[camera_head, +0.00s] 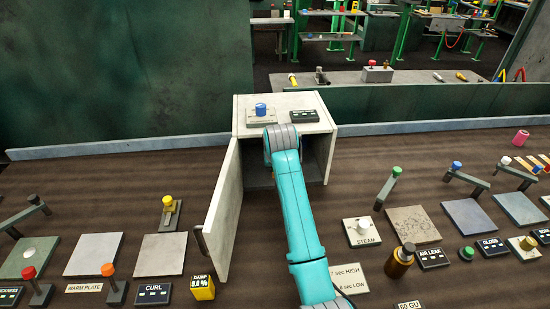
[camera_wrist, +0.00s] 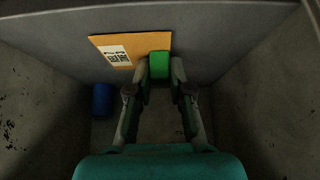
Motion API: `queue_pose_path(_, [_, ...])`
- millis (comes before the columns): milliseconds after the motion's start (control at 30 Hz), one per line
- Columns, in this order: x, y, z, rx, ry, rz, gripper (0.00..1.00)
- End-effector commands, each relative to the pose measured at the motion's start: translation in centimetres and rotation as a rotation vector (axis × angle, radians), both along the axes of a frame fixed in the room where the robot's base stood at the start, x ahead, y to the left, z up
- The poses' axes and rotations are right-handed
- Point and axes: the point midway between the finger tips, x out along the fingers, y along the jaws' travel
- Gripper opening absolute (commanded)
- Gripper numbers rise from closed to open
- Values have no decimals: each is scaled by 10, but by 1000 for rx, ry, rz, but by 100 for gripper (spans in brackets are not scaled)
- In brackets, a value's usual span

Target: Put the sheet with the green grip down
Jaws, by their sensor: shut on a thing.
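In the wrist view my gripper (camera_wrist: 159,75) is shut on the green grip (camera_wrist: 159,62). An orange sheet (camera_wrist: 150,40) with a white printed label (camera_wrist: 115,56) lies behind the grip, close to the grey back surface. I cannot tell whether the sheet touches a surface. In the head view my teal arm reaches into the open white cabinet (camera_head: 327,130), and it hides the gripper and the sheet.
A dark blue cylinder (camera_wrist: 103,100) is left of my gripper inside the cabinet. The cabinet door (camera_head: 222,215) stands open on the left. A blue knob (camera_head: 261,109) sits on the cabinet top. A brown bottle (camera_head: 400,261) stands at the right front.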

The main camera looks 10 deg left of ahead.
Motion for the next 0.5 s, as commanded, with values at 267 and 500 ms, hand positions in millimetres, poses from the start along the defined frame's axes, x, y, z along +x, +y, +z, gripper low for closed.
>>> queue_pose_path(267, [-5, 5, -2, 0, 0, 1, 0])
queue_pose_path(500, [-5, 5, -4, 0, 0, 2, 35])
